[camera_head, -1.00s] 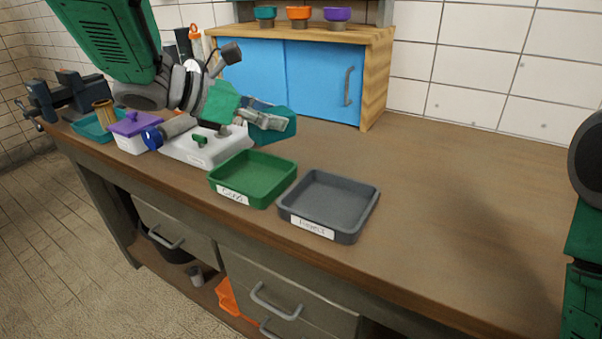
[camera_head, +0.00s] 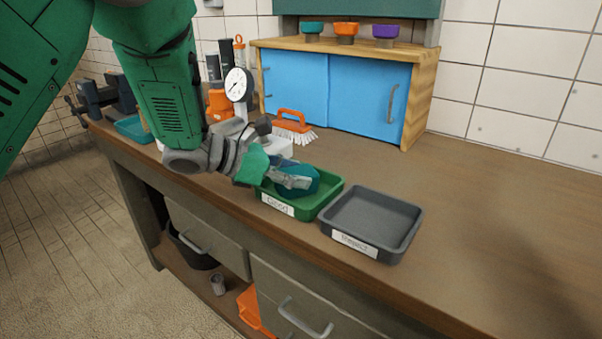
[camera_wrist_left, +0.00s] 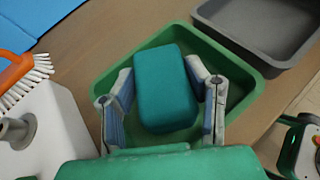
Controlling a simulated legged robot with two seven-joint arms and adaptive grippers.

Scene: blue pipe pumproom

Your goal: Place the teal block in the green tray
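The teal block (camera_wrist_left: 165,90) is a rounded box between the two fingers of my left gripper (camera_wrist_left: 160,66). The fingertips meet its two sides in the wrist view. In the head view, the left gripper (camera_head: 291,177) reaches over the green tray (camera_head: 333,192), and the teal block (camera_head: 302,182) shows partly behind a finger, at about the height of the tray rim. I cannot tell if the block touches the tray floor. The tray also shows in the wrist view (camera_wrist_left: 235,62). My right gripper is not in view.
A grey tray (camera_head: 408,240) stands just right of the green one. An orange brush (camera_head: 294,127), a dial gauge (camera_head: 238,84) and a white base (camera_wrist_left: 40,125) stand behind and left. A blue cabinet (camera_head: 362,95) is at the back. The bench's right side is clear.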

